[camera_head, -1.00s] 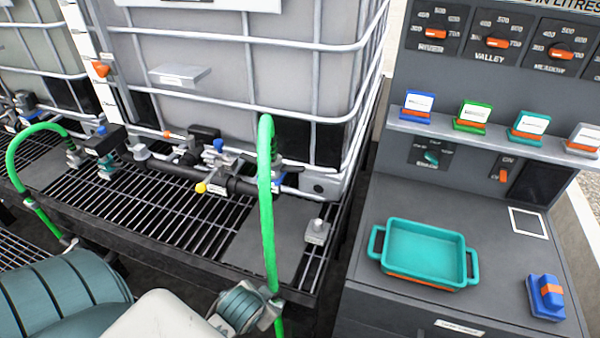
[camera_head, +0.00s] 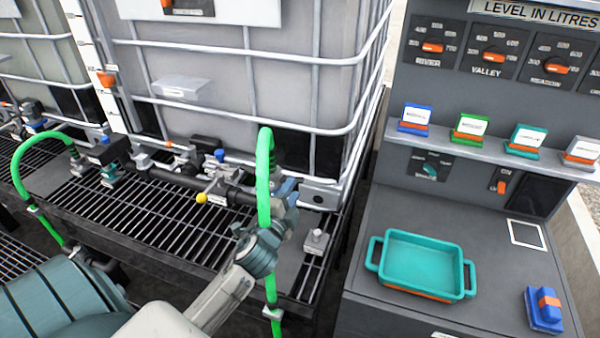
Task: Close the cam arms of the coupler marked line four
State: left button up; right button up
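A green hose (camera_head: 264,165) arches up in front of the caged tank. A grey coupler with a blue part (camera_head: 287,187) sits by it at the right end of the dark pipe. My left gripper (camera_head: 287,200) reaches up from below and is at this coupler, partly behind the hose. Its fingers overlap the coupler, so I cannot tell whether they are open, shut or touching it. Another green hose (camera_head: 35,140) ends at a grey coupler (camera_head: 78,160) at the left. No coupler label is legible, so I cannot tell which is line four. The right gripper is out of view.
The pipe (camera_head: 185,178) carries a yellow-ended valve lever (camera_head: 201,198) over a black grating (camera_head: 140,220). A small grey block (camera_head: 316,242) stands right of my wrist. A console (camera_head: 390,222) at the right bears a teal tray (camera_head: 420,265) and a blue-orange block (camera_head: 543,310).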

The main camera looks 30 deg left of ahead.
aim_at(297, 183)
pick_arm(q)
jog(key=p+x, duration=0.1)
jog(key=x, duration=0.6)
jog(key=shift+p, duration=0.4)
jog(key=shift+d, duration=0.1)
grip_shut()
